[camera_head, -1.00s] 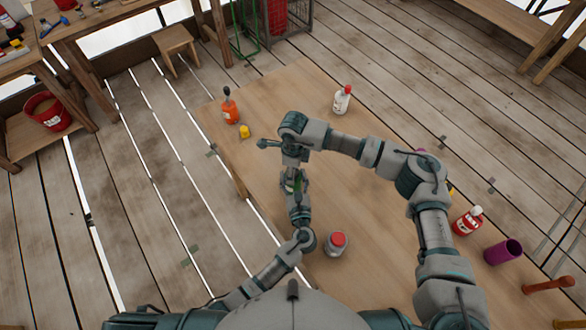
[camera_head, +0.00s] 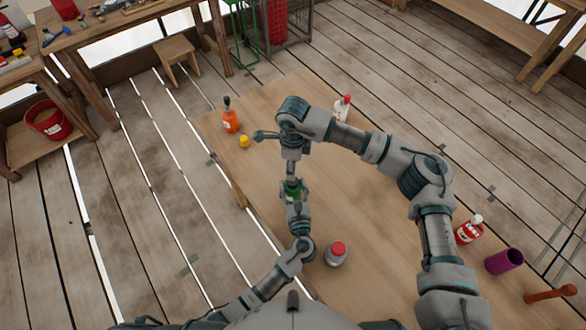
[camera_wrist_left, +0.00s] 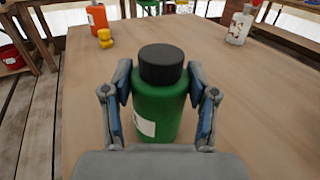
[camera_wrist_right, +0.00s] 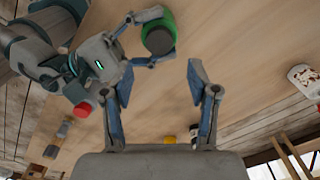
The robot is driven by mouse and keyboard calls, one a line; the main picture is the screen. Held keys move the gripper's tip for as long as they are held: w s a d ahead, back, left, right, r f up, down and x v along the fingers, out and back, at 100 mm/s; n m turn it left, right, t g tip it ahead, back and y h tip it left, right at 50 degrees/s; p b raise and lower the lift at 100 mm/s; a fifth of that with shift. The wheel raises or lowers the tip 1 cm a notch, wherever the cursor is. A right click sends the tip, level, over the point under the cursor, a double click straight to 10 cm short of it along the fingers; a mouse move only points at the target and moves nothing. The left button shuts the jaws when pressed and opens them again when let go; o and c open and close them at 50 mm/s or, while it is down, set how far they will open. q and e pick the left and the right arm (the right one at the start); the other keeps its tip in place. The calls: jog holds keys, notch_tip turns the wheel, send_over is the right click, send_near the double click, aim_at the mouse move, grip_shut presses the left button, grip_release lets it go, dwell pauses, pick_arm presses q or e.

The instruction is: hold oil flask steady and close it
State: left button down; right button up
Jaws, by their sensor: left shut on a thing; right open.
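The green oil flask (camera_wrist_left: 158,108) with a black cap (camera_wrist_left: 161,64) on top stands upright on the table in the left wrist view. I cannot tell how tight the cap is. My left gripper (camera_wrist_left: 160,80) is shut around the flask's sides. In the head view the flask (camera_head: 293,189) is partly covered by my arms. My right gripper (camera_wrist_right: 160,78) is open and empty, above and apart from the cap; in the right wrist view the flask (camera_wrist_right: 168,22) and black cap (camera_wrist_right: 159,41) lie beyond its fingers, toward the top.
On the table (camera_head: 250,180) stand an orange bottle (camera_head: 230,121), a small yellow item (camera_head: 244,141), a white bottle with a red cap (camera_head: 342,108), a grey red-lidded jar (camera_head: 336,256), a red bottle (camera_head: 468,231) and a purple cup (camera_head: 504,261).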

jog(key=shift+f, duration=0.2)
jog(key=shift+f, duration=3.9)
grip_shut()
jog(key=shift+m, duration=0.7)
jog(key=shift+o, duration=0.8)
grip_release()
notch_tip(320, 180, up, 12)
